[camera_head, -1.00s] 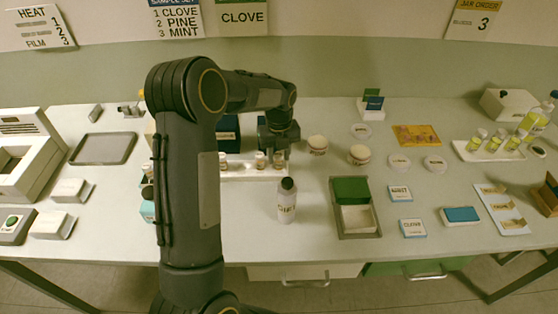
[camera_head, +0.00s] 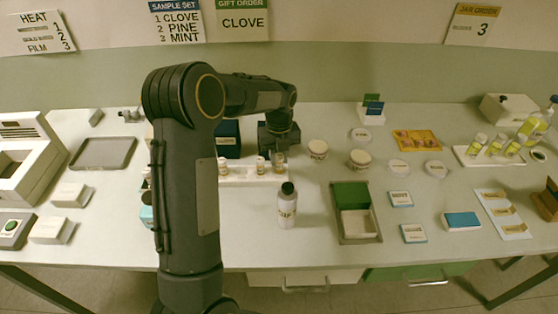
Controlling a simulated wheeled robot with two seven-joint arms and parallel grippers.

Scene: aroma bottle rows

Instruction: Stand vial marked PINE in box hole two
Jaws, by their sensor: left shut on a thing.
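My left gripper (camera_head: 279,149) reaches down over the white vial rack (camera_head: 240,181) and is shut on a small vial (camera_head: 279,162) at the rack's right end. The vial's label is too small to read, and its base is hard to make out against the rack. Other small vials stand in the rack to its left, one (camera_head: 260,165) close beside it and another (camera_head: 222,166) near my arm. A dark blue box (camera_head: 229,137) stands behind the rack, partly hidden by my left arm; I cannot see its holes. My right gripper is not in view.
A white bottle with a dark cap (camera_head: 287,208) stands in front of the rack. A tray with a green part (camera_head: 351,194) lies to its right. White round jars (camera_head: 318,149) stand right of the gripper. A wall sign (camera_head: 177,22) lists clove, pine, mint.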

